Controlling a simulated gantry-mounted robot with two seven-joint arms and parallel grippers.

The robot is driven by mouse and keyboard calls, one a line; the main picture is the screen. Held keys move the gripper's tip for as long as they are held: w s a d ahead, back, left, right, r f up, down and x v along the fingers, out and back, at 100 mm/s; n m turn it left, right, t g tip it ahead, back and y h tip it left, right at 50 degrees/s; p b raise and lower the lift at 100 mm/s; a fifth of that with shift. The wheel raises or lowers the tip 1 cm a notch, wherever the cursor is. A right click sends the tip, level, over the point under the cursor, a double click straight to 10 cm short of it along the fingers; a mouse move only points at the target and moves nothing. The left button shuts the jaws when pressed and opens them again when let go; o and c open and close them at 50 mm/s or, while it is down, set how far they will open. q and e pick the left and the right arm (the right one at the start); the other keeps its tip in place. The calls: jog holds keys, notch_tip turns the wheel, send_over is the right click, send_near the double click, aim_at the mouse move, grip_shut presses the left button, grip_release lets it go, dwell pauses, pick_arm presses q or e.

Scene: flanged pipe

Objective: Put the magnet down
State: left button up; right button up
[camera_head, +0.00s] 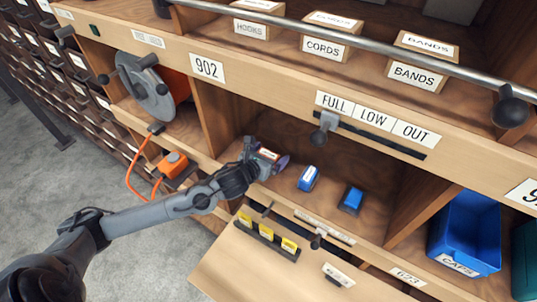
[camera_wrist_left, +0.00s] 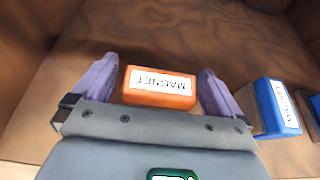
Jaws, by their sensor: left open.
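An orange block with a white MAGNET label (camera_wrist_left: 158,98) lies on the wooden floor of the open compartment. In the head view the magnet (camera_head: 268,154) is at the compartment's left, partly hidden by my gripper. My left gripper (camera_wrist_left: 157,72) is open, with one purple finger on each side of the magnet. A narrow gap shows between the block and each finger. In the head view the left gripper (camera_head: 266,156) reaches in over the compartment's front edge. My right gripper is not in view.
Two blue labelled blocks (camera_head: 307,178) (camera_head: 350,200) lie to the right on the same floor. A slider (camera_head: 326,127) hangs under the FULL, LOW, OUT labels (camera_head: 374,119). A blue bin (camera_head: 467,232) stands right of a divider. A drop-front (camera_head: 262,262) with yellow tags sits below.

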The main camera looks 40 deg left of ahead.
pick_arm(q)
jog(key=shift+r, duration=0.1)
jog(key=shift+r, duration=0.1)
jog(key=b+v, duration=0.1)
jog(key=v, duration=1)
jog(key=shift+s, duration=0.15)
jog(key=s+d+f+n+g+h, duration=0.1)
jog(key=s+d+f+n+g, duration=0.4)
jog(key=n, duration=1.1)
jog(key=s+d+f+n+g+h, duration=0.1)
jog(key=s+d+f+n+g, duration=0.3)
jog(key=s+f+n, duration=0.8)
jog(key=s+d+n, duration=0.1)
jog(key=d+n, duration=0.1)
jog(key=n, duration=0.2)
jog(key=shift+s+d+g, duration=0.3)
jog(key=shift+d+g, duration=0.05)
jog(key=shift+g, duration=0.05)
